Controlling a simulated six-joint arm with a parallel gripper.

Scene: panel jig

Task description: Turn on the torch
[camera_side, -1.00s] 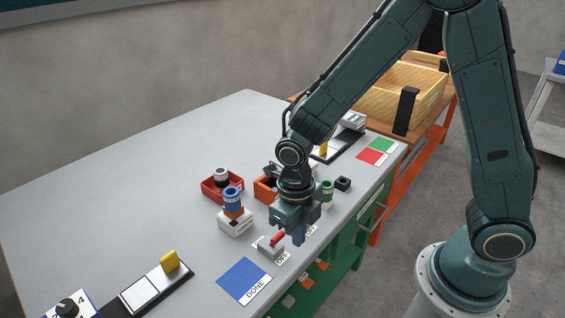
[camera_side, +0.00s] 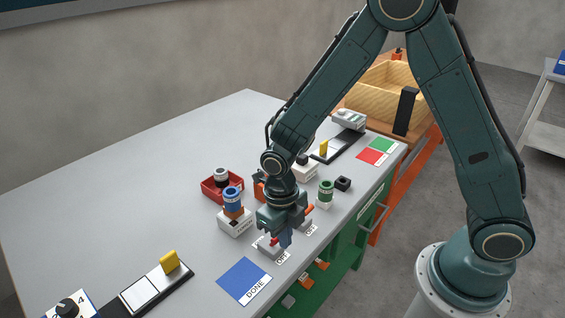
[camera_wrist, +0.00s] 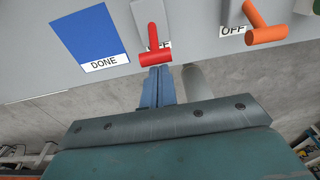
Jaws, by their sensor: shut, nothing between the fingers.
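In the wrist view, a red lever (camera_wrist: 154,45) on a grey base points toward the table's front edge; its label is partly hidden. An orange lever (camera_wrist: 262,28) stands to its right above a label reading OFF. My gripper (camera_wrist: 158,72) is shut and empty, its fingertips just in front of the red lever's crossbar; I cannot tell whether they touch. In the side view, my gripper (camera_side: 285,240) partly hides the red lever (camera_side: 273,240), and the orange lever (camera_side: 308,210) shows behind it. I cannot tell which object is the torch.
A blue DONE mat (camera_side: 243,279) lies left of the red lever.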

